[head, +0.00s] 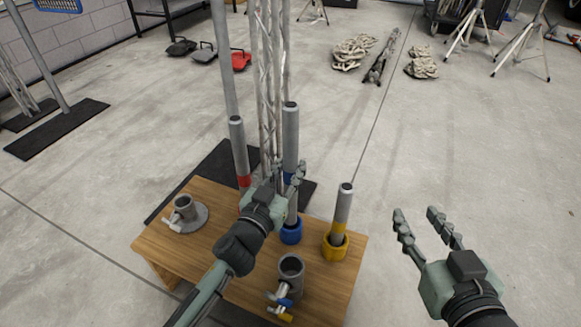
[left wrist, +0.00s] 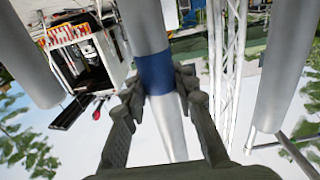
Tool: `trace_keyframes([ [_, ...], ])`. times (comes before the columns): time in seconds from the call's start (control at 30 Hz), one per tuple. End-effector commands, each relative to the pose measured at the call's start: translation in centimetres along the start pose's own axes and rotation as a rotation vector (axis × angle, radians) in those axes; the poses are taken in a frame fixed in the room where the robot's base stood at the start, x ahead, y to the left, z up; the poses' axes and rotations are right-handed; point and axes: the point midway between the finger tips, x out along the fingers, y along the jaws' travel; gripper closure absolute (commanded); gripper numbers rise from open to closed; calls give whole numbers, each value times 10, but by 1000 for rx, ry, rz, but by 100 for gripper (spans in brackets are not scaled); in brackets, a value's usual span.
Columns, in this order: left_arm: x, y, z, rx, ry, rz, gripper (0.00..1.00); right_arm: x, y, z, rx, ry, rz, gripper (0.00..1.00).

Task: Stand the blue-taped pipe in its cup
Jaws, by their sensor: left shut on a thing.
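The blue-taped pipe (head: 290,130) is a long grey tube standing nearly upright. My left gripper (head: 291,182) is shut on it around its blue tape band. In the left wrist view the blue tape (left wrist: 158,72) lies between the two fingers of the left gripper (left wrist: 161,85). The blue cup (head: 291,235) stands on the wooden table (head: 200,255) directly below. The pipe's lower end lines up with the cup's opening; I cannot tell how deep it sits. My right gripper (head: 428,222) is open and empty, over the floor right of the table.
A yellow-taped pipe (head: 343,205) leans slightly in a yellow cup (head: 335,247). A red-taped pipe (head: 239,145) stands close left of my left gripper. Grey clamp fittings (head: 184,210) (head: 290,272) sit on the table. A lattice truss (head: 268,80) rises behind it.

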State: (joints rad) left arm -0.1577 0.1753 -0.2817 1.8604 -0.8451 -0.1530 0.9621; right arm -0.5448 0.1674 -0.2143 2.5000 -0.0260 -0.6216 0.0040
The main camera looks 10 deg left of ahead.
Motion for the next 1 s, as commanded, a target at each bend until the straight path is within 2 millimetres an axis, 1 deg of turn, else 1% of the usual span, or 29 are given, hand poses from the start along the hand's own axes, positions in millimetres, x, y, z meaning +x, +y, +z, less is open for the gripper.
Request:
trace_keyframes([
  [1.0,0,0,6,0,2,1,100,0,-14,-28,17,137,-30,60],
])
